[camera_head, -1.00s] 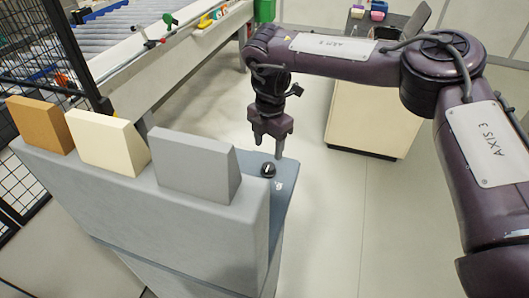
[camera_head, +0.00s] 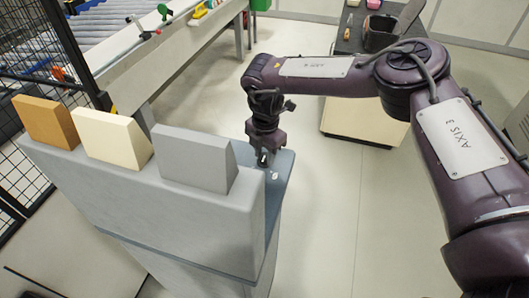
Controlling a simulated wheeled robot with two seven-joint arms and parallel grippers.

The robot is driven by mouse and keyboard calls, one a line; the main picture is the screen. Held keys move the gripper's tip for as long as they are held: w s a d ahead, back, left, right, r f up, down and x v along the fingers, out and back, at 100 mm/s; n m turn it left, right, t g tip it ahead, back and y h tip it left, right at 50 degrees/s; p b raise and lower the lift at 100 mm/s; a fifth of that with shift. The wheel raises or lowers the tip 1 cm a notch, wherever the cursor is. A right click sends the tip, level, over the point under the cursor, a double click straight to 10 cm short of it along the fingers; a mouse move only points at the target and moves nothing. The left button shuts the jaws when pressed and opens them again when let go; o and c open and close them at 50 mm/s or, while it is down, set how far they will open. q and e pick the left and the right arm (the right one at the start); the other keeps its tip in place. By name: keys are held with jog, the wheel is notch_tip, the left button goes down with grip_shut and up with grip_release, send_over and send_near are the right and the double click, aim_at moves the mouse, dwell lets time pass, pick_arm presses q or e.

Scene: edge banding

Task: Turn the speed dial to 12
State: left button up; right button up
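The speed dial (camera_head: 263,157) is a small black knob with a white mark on the blue-grey ledge (camera_head: 281,169) at the right side of the grey cabinet. A small white marking shows on the ledge beside it. My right gripper (camera_head: 262,152) points down right at the dial, and its fingers overlap the knob in the picture. The view is too small to tell whether the fingers are closed on it or around it with a gap. The number that the dial points to cannot be read. My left gripper is not in view.
Brown (camera_head: 46,122), cream (camera_head: 112,138) and grey (camera_head: 192,158) blocks stand on the cabinet top (camera_head: 150,200), left of my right gripper. A roller conveyor (camera_head: 150,50) and black mesh fence lie behind. A cream cabinet (camera_head: 362,120) stands beyond my arm.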

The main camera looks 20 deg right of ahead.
jog(key=c, duration=0.4)
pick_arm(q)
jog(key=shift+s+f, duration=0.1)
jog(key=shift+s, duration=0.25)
pick_arm(e)
jog(key=shift+o, duration=0.2)
jog(key=shift+m, duration=1.8)
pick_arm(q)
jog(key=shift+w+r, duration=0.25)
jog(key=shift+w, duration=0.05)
pick_arm(e)
jog(key=m, duration=0.5)
jog(key=shift+w, duration=0.1)
jog(key=shift+m, duration=0.3)
jog(key=o, duration=1)
